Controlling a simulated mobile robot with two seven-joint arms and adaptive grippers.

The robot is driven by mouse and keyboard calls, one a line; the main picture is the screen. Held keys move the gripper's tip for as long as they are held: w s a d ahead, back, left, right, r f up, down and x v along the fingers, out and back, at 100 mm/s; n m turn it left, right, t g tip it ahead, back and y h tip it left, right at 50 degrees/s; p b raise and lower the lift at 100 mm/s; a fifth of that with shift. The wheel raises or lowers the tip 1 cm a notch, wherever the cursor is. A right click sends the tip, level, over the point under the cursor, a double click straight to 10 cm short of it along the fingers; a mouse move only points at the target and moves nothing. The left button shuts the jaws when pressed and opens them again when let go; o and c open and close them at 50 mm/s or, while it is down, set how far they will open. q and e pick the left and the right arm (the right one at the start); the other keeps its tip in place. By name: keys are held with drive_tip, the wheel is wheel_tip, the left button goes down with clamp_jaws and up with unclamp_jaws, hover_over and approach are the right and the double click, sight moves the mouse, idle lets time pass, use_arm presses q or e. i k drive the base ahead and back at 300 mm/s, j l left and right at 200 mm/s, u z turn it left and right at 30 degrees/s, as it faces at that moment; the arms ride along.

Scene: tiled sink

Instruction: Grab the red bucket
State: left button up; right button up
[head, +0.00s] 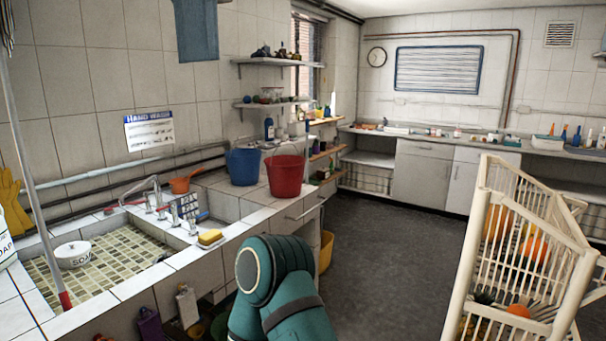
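The red bucket (285,178) stands upright on the white tiled counter (232,187), at its far end beyond the sink. A blue bucket (240,168) stands just left of it and slightly overlaps it in the picture. A teal link of one of my arms shows at the bottom centre, nearer to me than the red bucket and apart from it. Neither of my grippers is in the head view, so I cannot see their fingers.
The tiled sink (95,255) with a tap is at left, with a yellow sponge (210,238) on its edge. A mop handle (35,190) rises at far left. A cream slatted crate (530,230) stands at right. Dark floor (385,250) is clear between.

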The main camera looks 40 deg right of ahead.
sight(285, 172)
drive_tip(key=z, duration=1.25)
